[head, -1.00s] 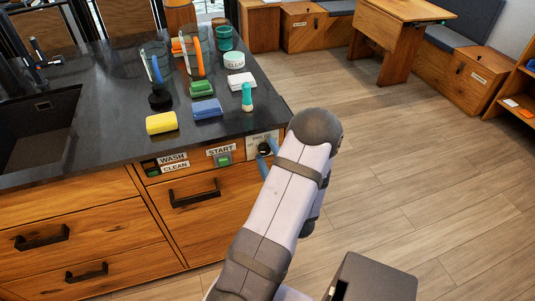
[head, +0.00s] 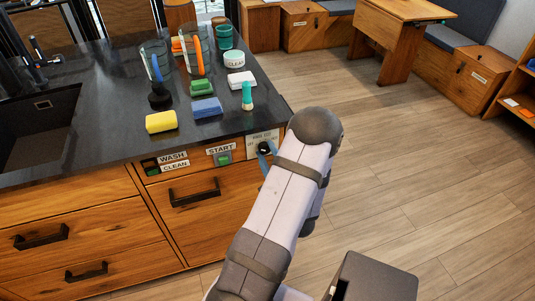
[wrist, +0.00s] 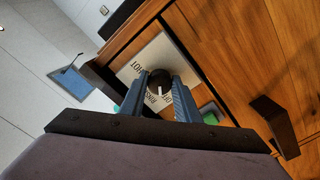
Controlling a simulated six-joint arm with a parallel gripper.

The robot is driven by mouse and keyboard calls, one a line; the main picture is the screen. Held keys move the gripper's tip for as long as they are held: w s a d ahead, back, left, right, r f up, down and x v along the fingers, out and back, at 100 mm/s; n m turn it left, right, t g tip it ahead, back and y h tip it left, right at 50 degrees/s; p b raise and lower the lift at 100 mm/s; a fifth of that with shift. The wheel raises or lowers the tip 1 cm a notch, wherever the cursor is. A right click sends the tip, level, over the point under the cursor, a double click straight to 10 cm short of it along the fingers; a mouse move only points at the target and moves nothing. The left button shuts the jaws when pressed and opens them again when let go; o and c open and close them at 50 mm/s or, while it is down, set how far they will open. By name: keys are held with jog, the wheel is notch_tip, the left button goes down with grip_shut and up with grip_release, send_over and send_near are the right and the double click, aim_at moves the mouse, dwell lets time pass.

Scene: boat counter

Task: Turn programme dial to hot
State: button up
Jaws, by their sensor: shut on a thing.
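The programme dial (wrist: 160,78) is a round black knob with a white mark, on a pale label plate (wrist: 149,57). The dial also shows in the head view (head: 264,148), on the cabinet front below the counter's right corner. My gripper (wrist: 159,86) has its two blue fingers on either side of the dial and is shut on it. In the wrist view the word HOT is up and left of the dial; other lettering by the fingers is partly covered. The white mark shows on the dial's lower part, towards my gripper. In the head view my arm hides part of the cabinet.
A green START button (head: 223,158) and WASH/CLEAN indicators (head: 152,167) are left of the dial. A drawer handle (head: 194,190) juts out below. The floor to the right is clear.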

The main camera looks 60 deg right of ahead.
jog(key=m, duration=0.5)
jog(key=shift+m, duration=0.3)
jog(key=m+p, duration=0.1)
jog(key=m, duration=0.5)
jog(key=shift+w+a, duration=0.1)
jog(key=shift+a, duration=0.05)
jog(key=m+p, duration=0.1)
jog(key=m, duration=0.5)
jog(key=shift+m+p, duration=0.3)
jog(key=shift+p, duration=0.05)
jog(key=m+p, duration=0.1)
jog(key=m, duration=0.4)
jog(key=shift+w+m+p, duration=0.1)
jog(key=shift+m+p, duration=0.2)
jog(key=shift+p, duration=0.05)
jog(key=o, duration=1)
jog(key=shift+o, duration=0.2)
